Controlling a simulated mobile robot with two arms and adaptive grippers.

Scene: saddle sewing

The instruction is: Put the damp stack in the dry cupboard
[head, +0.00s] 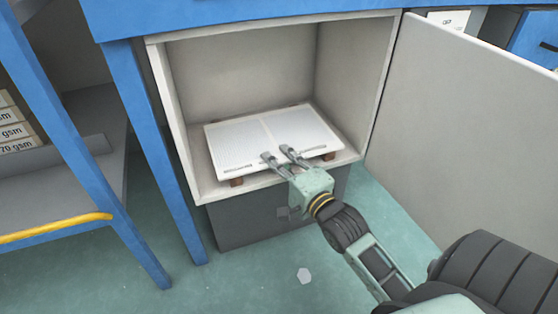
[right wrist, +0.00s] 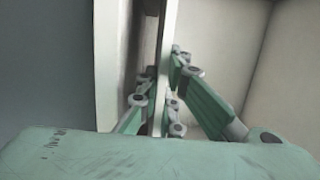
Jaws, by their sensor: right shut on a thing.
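The stack (head: 240,138) is a flat white block of printed sheets. It lies inside the open cupboard (head: 183,125), on brown wooden strips (head: 236,182) that show under its edges. My right gripper (head: 276,155) reaches in from the front and is shut on the stack's front edge near its middle. In the right wrist view the stack (right wrist: 167,45) shows edge-on as a thin pale strip between the fingers (right wrist: 158,95). The fingers cover a small part of the stack's printed top. Whether the stack is damp cannot be seen. My left gripper is out of view.
The cupboard door (head: 460,130) stands wide open to the right. A blue post (head: 140,130) stands close to the cupboard's left side. A shelf (head: 60,175) with boxes labelled gsm (head: 14,130) is at the far left. The green floor (head: 240,275) in front is mostly clear.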

